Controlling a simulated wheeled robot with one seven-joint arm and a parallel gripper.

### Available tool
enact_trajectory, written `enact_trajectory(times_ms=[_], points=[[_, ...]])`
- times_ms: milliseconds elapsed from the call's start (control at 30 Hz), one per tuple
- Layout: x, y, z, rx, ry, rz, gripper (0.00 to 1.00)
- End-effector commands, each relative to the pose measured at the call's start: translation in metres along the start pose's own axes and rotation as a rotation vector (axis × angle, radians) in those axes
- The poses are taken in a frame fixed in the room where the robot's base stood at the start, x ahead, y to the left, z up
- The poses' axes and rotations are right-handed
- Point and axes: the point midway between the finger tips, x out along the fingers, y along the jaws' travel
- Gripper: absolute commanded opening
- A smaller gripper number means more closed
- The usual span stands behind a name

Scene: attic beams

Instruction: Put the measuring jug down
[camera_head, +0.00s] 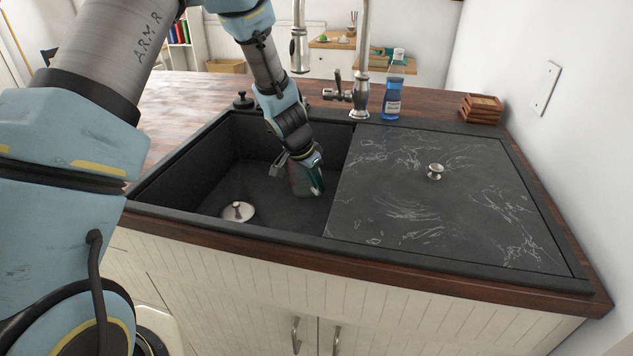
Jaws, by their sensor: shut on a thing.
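My gripper (297,161) reaches down into the dark sink basin (250,150), left of the covered part. It is shut on the measuring jug (301,183), which looks greyish and see-through, with a green part beside it at the fingers. The jug is inside the basin near its right wall. Much of the jug is hidden by my gripper, and I cannot tell whether its base touches the basin floor.
A round metal drain piece (238,211) sits in the basin's front left. A dark marbled cover (430,200) with a knob (435,172) spans the right side. The faucet (360,95), a blue bottle (392,100) and stacked wooden coasters (481,108) stand behind.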

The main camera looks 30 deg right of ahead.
Motion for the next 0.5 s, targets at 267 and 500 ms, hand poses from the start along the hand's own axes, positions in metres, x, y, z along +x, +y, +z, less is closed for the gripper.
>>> enact_trajectory(times_ms=[267, 500], points=[[0.0026, -0.0002, 0.0010, 0.002, 0.000, -0.001, 0.00], [0.0019, -0.0001, 0.0010, 0.001, 0.000, 0.000, 0.36]])
